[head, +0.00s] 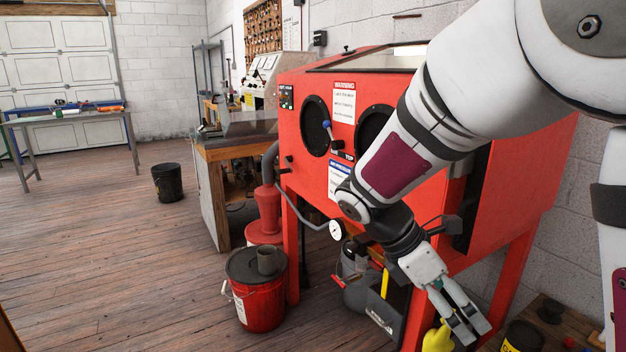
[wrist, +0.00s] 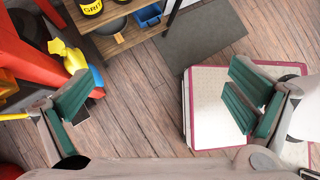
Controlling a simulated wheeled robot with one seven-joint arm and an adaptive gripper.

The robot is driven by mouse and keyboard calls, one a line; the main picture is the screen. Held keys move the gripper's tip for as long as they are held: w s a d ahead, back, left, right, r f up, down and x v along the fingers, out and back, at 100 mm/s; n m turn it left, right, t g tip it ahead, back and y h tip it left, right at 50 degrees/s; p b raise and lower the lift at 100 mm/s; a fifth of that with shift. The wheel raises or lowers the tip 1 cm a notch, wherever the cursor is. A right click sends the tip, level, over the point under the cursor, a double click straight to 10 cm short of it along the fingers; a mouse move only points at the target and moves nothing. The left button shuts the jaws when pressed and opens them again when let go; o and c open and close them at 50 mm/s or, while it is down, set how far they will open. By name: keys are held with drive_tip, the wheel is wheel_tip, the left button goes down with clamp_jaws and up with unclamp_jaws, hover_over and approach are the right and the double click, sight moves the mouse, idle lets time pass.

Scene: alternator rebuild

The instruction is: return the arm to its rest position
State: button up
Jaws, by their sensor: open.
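My gripper (head: 468,328) hangs at the end of my white and grey arm, in front of the red blasting cabinet (head: 308,182) in the head view. The arm is bent, with the forearm sloping down across the cabinet's right side. In the wrist view my gripper (wrist: 163,108) has its two green-padded fingers wide apart. The fingers point down past the cabinet's front, near a yellow bottle (head: 437,340).
A red lidded bucket (head: 262,310) and a black bin (head: 167,182) stand on the floor. A wooden shelf (wrist: 130,38) holds grit cans and a blue bin (wrist: 148,15). A grey mat (wrist: 205,30) lies nearby. The floor at left in the head view is mostly clear.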

drive_tip(key=s+a+r+m+t+y, duration=0.2)
drive_tip(key=s+m+y, duration=0.2)
drive_tip(key=s+m, duration=0.65)
drive_tip(key=s+a+r+m+t+y, duration=0.1)
drive_tip(key=s+a+r+m+y, duration=0.2)
drive_tip(key=s+m, duration=0.75)
wheel_tip(320, 180, up, 16)
drive_tip(key=s+d+n+t+y+p, duration=0.1)
drive_tip(key=s+n+t+p, duration=0.1)
drive_tip(key=p, duration=1.2)
drive_tip(key=shift+s+d+f+n+t, duration=0.25)
drive_tip(key=shift+s+d+n+t, duration=0.1)
drive_tip(key=shift+t, duration=0.15)
drive_tip(key=shift+w, duration=0.1)
